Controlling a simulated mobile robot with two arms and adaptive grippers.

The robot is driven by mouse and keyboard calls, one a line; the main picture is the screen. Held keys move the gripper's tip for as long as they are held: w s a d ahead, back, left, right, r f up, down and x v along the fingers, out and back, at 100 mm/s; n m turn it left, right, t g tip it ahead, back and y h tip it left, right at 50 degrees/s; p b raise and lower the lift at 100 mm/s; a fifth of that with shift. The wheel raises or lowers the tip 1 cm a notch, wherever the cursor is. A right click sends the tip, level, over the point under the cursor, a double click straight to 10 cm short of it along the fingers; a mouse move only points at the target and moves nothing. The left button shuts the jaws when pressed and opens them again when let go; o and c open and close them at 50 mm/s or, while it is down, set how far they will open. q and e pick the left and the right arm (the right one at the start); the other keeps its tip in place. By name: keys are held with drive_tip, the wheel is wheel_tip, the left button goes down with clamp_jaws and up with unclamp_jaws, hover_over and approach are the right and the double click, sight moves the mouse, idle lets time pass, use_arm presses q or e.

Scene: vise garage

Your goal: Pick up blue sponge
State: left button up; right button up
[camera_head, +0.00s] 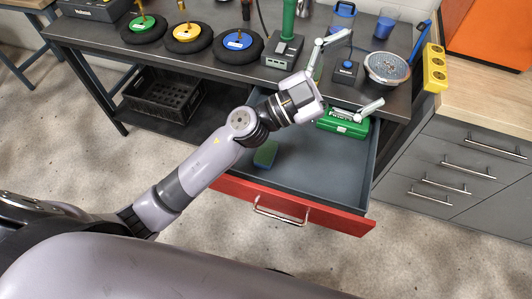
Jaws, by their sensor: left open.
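A blue and green sponge (265,154) lies in the open drawer (320,187), near its left side. My left forearm passes over the drawer and shows just beside the sponge, so part of the sponge may be hidden. My left gripper (366,68) is open and empty, its fingers spread wide toward the right. It is above the back of the drawer and the bench edge, up and to the right of the sponge and apart from it. My right gripper is not in view.
A green case (343,124) lies at the back right of the drawer. The drawer's front is red (290,208) with a metal handle. The dark bench top (215,62) holds tools, round coloured-centre discs and a round metal dish (387,67). The drawer's middle floor is clear.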

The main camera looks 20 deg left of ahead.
use_arm(q)
drive_tip(key=s+d+f+m+g, duration=0.3)
drive_tip(key=d+f+m+g, duration=0.25)
drive_tip(key=g, duration=0.35)
drive_tip(key=n+g+y, duration=0.3)
drive_tip(key=y, duration=1.6)
hover_over(266, 151)
wheel_tip(266, 151, down, 16)
drive_tip(key=f, duration=0.6)
drive_tip(key=f+p, duration=0.1)
drive_tip(key=f, duration=0.5)
drive_tip(key=shift+w+d, duration=0.1)
drive_tip(key=shift+d, duration=0.1)
drive_tip(key=f, duration=0.4)
drive_tip(key=shift+s+a+f+p, duration=0.1)
drive_tip(key=shift+s+a+p, duration=0.1)
drive_tip(key=shift+p, duration=0.2)
drive_tip(key=shift+f, duration=0.45)
drive_tip(key=shift+c, duration=0.5)
drive_tip(key=c, duration=0.7)
